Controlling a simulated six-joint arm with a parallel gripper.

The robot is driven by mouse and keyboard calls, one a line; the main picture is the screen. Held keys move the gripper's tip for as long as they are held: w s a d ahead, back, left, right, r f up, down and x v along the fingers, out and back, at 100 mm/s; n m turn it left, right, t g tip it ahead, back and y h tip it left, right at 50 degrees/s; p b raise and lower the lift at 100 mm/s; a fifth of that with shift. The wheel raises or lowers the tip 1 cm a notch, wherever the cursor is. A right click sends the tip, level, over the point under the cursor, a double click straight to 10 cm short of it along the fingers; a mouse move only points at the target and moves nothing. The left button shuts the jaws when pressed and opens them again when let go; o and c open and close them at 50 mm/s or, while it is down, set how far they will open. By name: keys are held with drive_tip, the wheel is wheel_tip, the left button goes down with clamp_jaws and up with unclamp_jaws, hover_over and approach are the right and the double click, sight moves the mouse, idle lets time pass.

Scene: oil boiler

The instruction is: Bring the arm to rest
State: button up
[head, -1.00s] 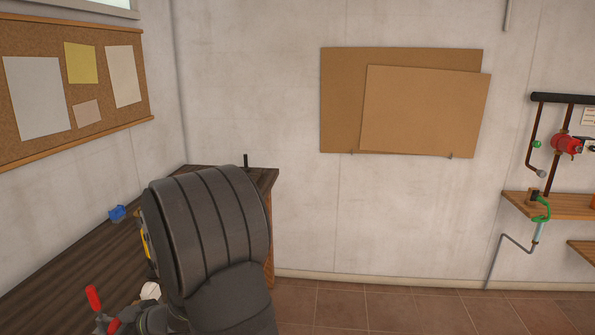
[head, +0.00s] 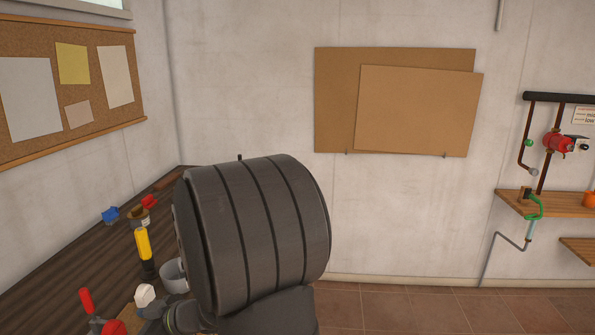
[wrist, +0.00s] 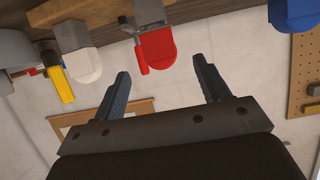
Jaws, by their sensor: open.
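My gripper (wrist: 165,82) shows in the wrist view with its two dark fingers spread apart and nothing between them. In that view a red part (wrist: 155,48) lies beyond the space between the fingers, apart from them. My dark, ribbed arm link (head: 255,230) fills the lower middle of the head view, in front of part of the workbench. My gripper's fingers cannot be seen in the head view.
A dark wooden workbench (head: 60,255) runs along the left wall. On it are a blue part (head: 110,215), a yellow-handled tool (head: 143,245), a grey cup (head: 174,276) and red-handled items. A wooden shelf (head: 560,210) and red pump (head: 558,141) are at right. The middle floor is clear.

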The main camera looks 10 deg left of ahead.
sight(118, 329)
drive_tip(key=v, duration=0.8)
drive_tip(key=x, duration=1.6)
drive_tip(key=shift+a, duration=0.6)
wheel_tip(118, 329, up, 4)
drive_tip(key=shift+d+f, duration=0.1)
drive_tip(key=shift+f, duration=0.15)
drive_tip(key=shift+r, duration=0.75)
drive_tip(key=shift+d, duration=0.1)
drive_tip(key=f, duration=0.5)
drive_tip(key=shift+w+d, duration=0.1)
drive_tip(key=shift+d, duration=0.3)
drive_tip(key=v, duration=1.3)
